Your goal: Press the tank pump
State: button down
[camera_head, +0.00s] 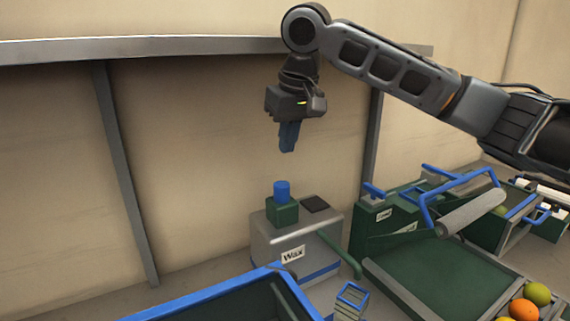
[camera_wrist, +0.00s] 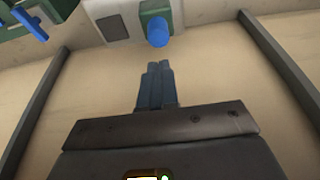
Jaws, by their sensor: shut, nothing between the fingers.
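The wax tank (camera_head: 290,250) is a grey box with a "Wax" label, standing low near the wall. On its top left sits a green block with a blue round pump button (camera_head: 282,189). The button also shows at the top of the wrist view (camera_wrist: 158,32). My gripper (camera_head: 288,150) points down above the button, with a clear gap between them. Its blue fingers are shut and empty, and they also show in the wrist view (camera_wrist: 159,66). The pump button looks raised.
A dark square pad (camera_head: 315,204) lies on the tank top beside the pump. A green pipe (camera_head: 340,255) runs from the tank's right. A blue-rimmed green bin (camera_head: 205,306) stands in front. A green conveyor with a roller (camera_head: 470,212) and several fruits is at the right.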

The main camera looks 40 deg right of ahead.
jog(key=shift+v, duration=1.3)
jog(key=shift+w, duration=0.1)
dwell(0.8)
